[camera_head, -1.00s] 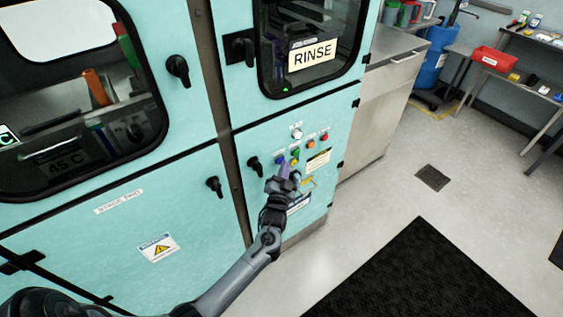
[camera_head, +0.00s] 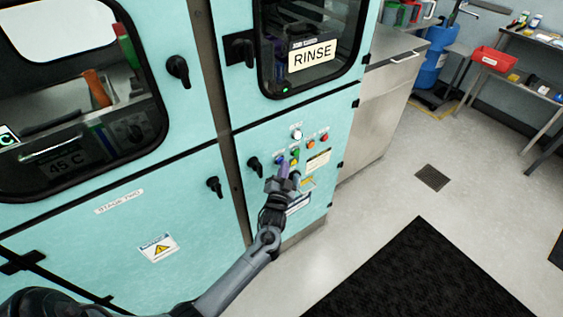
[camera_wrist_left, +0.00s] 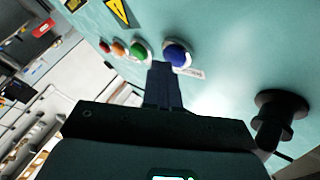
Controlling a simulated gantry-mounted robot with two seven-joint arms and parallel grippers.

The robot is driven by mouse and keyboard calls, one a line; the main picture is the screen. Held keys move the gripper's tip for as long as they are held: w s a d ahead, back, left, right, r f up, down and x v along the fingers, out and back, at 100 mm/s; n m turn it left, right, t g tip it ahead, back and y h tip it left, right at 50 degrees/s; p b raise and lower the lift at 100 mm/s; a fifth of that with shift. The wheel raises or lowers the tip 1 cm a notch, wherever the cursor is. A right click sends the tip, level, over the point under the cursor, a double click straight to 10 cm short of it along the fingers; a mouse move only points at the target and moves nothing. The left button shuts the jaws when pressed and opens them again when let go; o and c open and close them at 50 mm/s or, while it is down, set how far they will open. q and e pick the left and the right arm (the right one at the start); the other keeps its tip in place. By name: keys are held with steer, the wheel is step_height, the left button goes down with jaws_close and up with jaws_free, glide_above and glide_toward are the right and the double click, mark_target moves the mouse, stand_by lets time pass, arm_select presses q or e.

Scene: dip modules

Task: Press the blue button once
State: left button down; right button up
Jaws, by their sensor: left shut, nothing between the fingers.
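The blue button (camera_head: 279,160) is a small round dome on the teal cabinet panel, at the left of a cluster of coloured buttons. It shows large in the left wrist view (camera_wrist_left: 177,54), beside a small white label. My left gripper (camera_head: 284,166) is shut and empty in front of the panel, close to the blue button. In the left wrist view its fingertips (camera_wrist_left: 160,68) are just beside the blue button, between it and the green button; I cannot tell whether they touch the panel. My right gripper is not in view.
Close by are a green button (camera_wrist_left: 140,50), an orange button (camera_wrist_left: 119,49), a red button (camera_wrist_left: 104,47) and a white button (camera_head: 297,134). A black knob (camera_wrist_left: 277,115) juts out on the other side. A black mat (camera_head: 420,275) lies on the open floor.

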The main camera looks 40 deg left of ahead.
arm_select(q)
steer(key=shift+s+d, duration=0.2)
steer(key=shift+d, duration=0.4)
steer(key=d, duration=0.1)
steer(key=d+p, duration=0.1)
steer(key=d, duration=0.1)
steer(key=s+d+p, duration=0.1)
steer(key=d, duration=0.1)
stand_by(0.4)
stand_by(0.6)
